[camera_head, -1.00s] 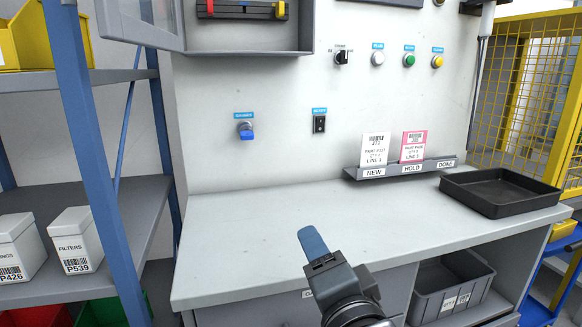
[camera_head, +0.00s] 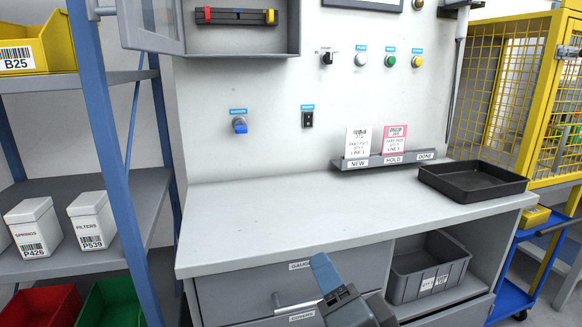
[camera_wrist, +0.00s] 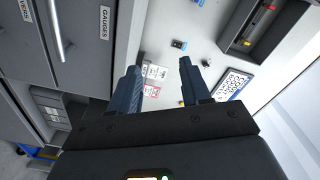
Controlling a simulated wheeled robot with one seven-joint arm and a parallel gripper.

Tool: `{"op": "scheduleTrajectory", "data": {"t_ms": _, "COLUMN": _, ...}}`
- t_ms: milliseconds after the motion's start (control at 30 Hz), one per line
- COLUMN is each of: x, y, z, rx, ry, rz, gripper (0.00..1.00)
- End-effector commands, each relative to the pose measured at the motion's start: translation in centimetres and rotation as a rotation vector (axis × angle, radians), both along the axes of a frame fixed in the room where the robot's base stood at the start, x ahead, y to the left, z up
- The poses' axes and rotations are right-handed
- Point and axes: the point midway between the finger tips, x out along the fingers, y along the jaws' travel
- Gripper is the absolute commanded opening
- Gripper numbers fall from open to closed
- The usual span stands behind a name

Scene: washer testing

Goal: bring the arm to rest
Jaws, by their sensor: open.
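My gripper (camera_head: 325,275) is low in front of the workbench (camera_head: 250,225), near its front edge and the drawers below. In the wrist view my gripper (camera_wrist: 160,88) shows two dark blue fingers well apart, with nothing between them. Beyond the fingers, the wrist view shows the bench panel and cards at a steep tilt. The rest of my arm is mostly cut off at the bottom of the head view.
A black tray (camera_head: 440,184) lies on the bench's right end. A card rack (camera_head: 385,161) holds a white and a pink card. A grey bin (camera_head: 427,275) sits below. A blue-framed shelf (camera_head: 110,170) stands left. The bench top's middle is clear.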

Motion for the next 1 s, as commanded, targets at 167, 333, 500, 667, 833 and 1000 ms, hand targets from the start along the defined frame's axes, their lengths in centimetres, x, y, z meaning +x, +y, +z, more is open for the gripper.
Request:
{"op": "scheduleTrajectory", "data": {"t_ms": 167, "x": -2.1, "y": -2.0, "z": -1.7, "rx": -0.089, "ry": 0.001, "rz": -0.008, "gripper": 0.47}}
{"op": "scheduleTrajectory", "data": {"t_ms": 333, "x": -5.3, "y": -4.4, "z": -3.8, "rx": -0.209, "ry": 0.002, "rz": -0.016, "gripper": 0.47}}
{"op": "scheduleTrajectory", "data": {"t_ms": 500, "x": -10.6, "y": -7.8, "z": -5.8, "rx": -0.379, "ry": 0.007, "rz": -0.026, "gripper": 0.47}}
{"op": "scheduleTrajectory", "data": {"t_ms": 667, "x": -16.2, "y": -10.5, "z": -6.8, "rx": -0.539, "ry": 0.015, "rz": -0.034, "gripper": 0.47}}
{"op": "scheduleTrajectory", "data": {"t_ms": 833, "x": -22.3, "y": -12.8, "z": -6.7, "rx": -0.698, "ry": 0.029, "rz": -0.042, "gripper": 0.47}}
{"op": "scheduleTrajectory", "data": {"t_ms": 1000, "x": -28.3, "y": -14.4, "z": -5.4, "rx": -0.85, "ry": 0.05, "rz": -0.049, "gripper": 0.47}}
